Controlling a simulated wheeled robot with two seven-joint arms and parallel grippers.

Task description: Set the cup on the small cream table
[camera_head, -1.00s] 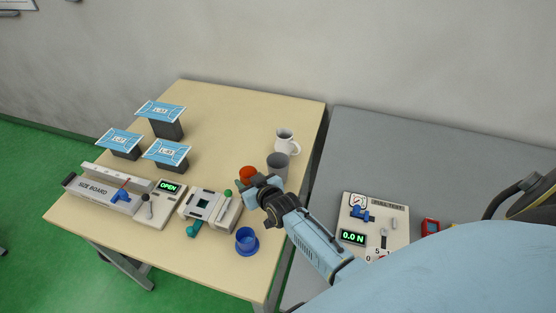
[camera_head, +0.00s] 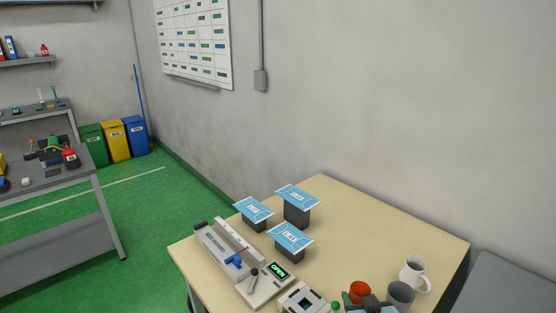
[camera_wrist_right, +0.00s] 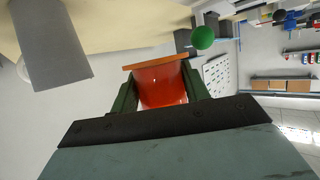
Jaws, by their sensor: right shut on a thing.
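An orange-red cup (camera_head: 360,290) is held by my right gripper (camera_head: 367,302) at the bottom edge of the head view. In the right wrist view the orange cup (camera_wrist_right: 163,86) sits between the two dark fingers, which are shut on it. A cream-topped table (camera_head: 340,235) lies under and behind the gripper; whether the cup touches it cannot be told. A grey cup (camera_head: 400,294) stands just right of the gripper, and a white mug (camera_head: 414,274) is behind that. My left gripper is not in view.
Three blue-topped blocks (camera_head: 289,238) stand on the table's left part. A size board device (camera_head: 228,252) and a panel reading OPEN (camera_head: 272,284) are in front. A grey table (camera_head: 510,285) adjoins at right. Coloured bins (camera_head: 115,140) stand far left.

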